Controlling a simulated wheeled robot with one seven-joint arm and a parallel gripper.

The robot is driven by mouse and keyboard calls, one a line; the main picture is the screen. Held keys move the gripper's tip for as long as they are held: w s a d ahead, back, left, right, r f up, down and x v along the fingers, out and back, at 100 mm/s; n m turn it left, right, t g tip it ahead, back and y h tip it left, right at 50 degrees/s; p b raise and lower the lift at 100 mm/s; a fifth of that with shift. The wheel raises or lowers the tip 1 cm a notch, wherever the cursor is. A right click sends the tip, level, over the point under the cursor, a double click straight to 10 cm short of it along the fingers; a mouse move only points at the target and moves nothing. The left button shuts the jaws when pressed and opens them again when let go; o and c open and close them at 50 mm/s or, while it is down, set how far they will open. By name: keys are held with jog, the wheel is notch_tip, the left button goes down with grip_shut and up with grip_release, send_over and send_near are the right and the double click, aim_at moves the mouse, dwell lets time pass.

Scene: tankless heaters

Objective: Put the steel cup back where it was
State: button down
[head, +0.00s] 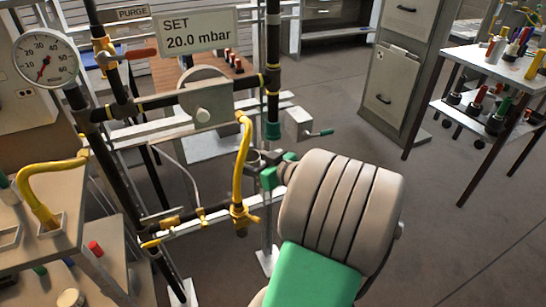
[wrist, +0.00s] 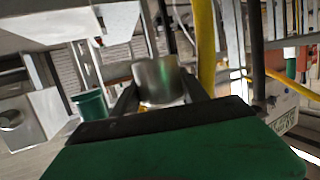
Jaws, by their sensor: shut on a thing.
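The steel cup (wrist: 158,80) is a short shiny metal cylinder in the wrist view, between the two dark fingers of my gripper (wrist: 158,92). My gripper is shut on it. In the head view my gripper (head: 267,163) is beside the pipe frame, just right of the yellow hose, with the grey cup (head: 259,158) small and partly hidden at its tip. The lower part of the cup is hidden in the wrist view by the green gripper body.
The pipe frame has a gauge (head: 46,60), a yellow hose (head: 242,165) close to my gripper, and a "SET 20.0 mbar" sign (head: 197,34). A bench (head: 40,245) stands at left, a cart (head: 505,65) at right. Open floor (head: 450,240) lies right.

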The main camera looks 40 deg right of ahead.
jog(key=s+d+f+m+h+p, duration=0.2)
jog(key=s+d+f, duration=0.2)
jog(key=s+d, duration=0.8)
jog(key=w, duration=0.5)
jog(key=w+d, duration=0.1)
jog(key=w, duration=1.1)
jog(key=shift+w+d, duration=0.1)
jog(key=shift+d, duration=0.05)
jog(key=shift+w+f, duration=0.15)
jog(key=shift+w, duration=0.1)
jog(key=shift+f+b, duration=0.45)
jog(key=shift+f, duration=1.3)
jog(key=c, duration=0.6)
grip_release()
jog(key=shift+s+r, duration=0.1)
jog(key=shift+r, duration=0.1)
jog(key=v, duration=1.1)
jog(key=shift+s+p, duration=0.3)
jog(key=shift+s, duration=0.1)
